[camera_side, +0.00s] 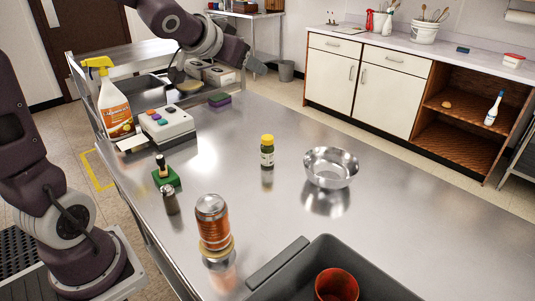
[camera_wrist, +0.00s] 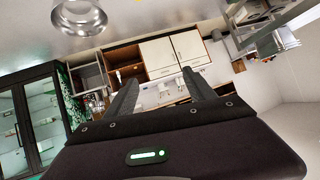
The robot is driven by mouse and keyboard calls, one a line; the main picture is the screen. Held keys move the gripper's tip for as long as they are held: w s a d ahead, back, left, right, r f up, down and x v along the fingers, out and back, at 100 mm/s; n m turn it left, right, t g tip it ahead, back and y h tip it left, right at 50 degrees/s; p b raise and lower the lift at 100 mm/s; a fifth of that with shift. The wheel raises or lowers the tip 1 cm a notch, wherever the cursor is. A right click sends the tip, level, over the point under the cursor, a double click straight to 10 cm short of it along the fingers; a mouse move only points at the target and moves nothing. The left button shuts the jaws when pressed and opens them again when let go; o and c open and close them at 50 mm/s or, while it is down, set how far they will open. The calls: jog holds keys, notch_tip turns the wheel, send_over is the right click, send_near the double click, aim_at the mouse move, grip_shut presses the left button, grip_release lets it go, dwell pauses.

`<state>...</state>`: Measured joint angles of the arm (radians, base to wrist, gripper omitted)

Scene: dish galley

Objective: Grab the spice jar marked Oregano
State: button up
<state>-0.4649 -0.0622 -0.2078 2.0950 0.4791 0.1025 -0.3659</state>
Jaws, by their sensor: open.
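A small spice jar (camera_side: 267,153) with a yellow cap, a pale label and dark green contents stands upright on the steel counter. Its label is too small to read. My gripper (camera_wrist: 160,84) is open and empty in the wrist view, its two dark fingers spread apart. In the side view my arm hangs over the far left part of the counter, well away from the jar. A sliver of yellow at the top edge of the wrist view is too small to identify.
A metal bowl (camera_side: 331,167) stands right of the jar and also shows in the wrist view (camera_wrist: 78,16). A can (camera_side: 212,222), a pepper shaker (camera_side: 171,201), a grey bin (camera_side: 285,271), a spray bottle (camera_side: 114,105) and a button box (camera_side: 167,121) surround it at a distance.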

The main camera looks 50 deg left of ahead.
jog(key=t+h, duration=0.1)
jog(key=t, duration=0.1)
send_over(264, 151)
jog(key=s, duration=0.2)
notch_tip(264, 151, down, 2)
jog(key=f, duration=0.2)
jog(key=shift+h, duration=0.4)
jog(key=f, duration=2.4)
jog(key=shift+w+d+f, duration=0.15)
jog(key=shift+d+f, duration=0.05)
jog(key=shift+f, duration=0.1)
jog(key=x, duration=0.7)
jog(key=shift+a+f, duration=0.1)
jog(key=shift+a, duration=0.2)
grip_shut()
